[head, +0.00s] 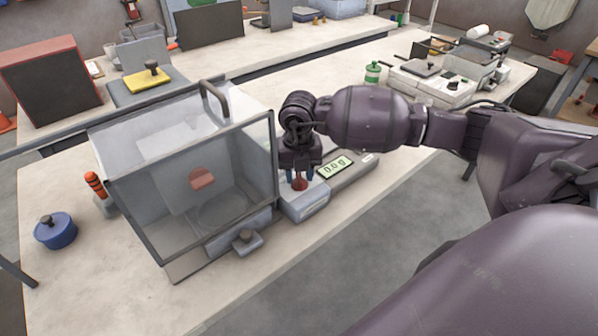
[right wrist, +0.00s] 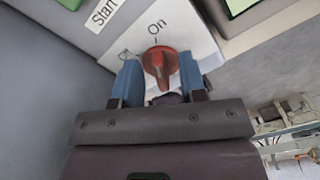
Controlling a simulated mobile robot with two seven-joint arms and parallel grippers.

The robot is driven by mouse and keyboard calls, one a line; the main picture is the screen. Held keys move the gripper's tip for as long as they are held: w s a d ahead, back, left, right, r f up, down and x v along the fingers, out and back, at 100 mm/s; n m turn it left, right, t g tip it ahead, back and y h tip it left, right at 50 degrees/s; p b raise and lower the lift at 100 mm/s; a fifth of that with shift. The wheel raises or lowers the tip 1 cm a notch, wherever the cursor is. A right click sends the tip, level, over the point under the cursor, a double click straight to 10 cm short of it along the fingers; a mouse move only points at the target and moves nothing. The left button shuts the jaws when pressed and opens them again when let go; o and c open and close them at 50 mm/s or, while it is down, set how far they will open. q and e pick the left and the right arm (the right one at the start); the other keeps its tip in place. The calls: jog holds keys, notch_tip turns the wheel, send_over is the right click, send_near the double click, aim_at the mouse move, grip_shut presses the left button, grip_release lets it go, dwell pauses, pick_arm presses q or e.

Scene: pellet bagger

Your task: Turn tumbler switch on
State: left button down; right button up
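The red tumbler switch (right wrist: 160,65) sits on a light grey panel (right wrist: 180,25), below the printed word "On". A second label beside it, partly hidden by a finger, seems to read "Off". My right gripper (right wrist: 160,82) has its two blue fingers on either side of the switch. The fingers stand apart, and I see no clear grip on the knob. In the head view the switch (head: 299,184) shows just below my right gripper (head: 299,173), on the small grey control box (head: 306,204). My left gripper is in neither view.
A clear-walled box (head: 190,185) with a top handle stands left of my right gripper. A display reading "0.0 g" (head: 334,167) is just right of it. A blue lidded pot (head: 56,231) and an orange-handled tool (head: 97,186) are farther left.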

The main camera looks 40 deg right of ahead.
aim_at(299, 174)
notch_tip(299, 174, up, 11)
dwell(0.6)
jog(key=shift+f, duration=0.1)
dwell(0.4)
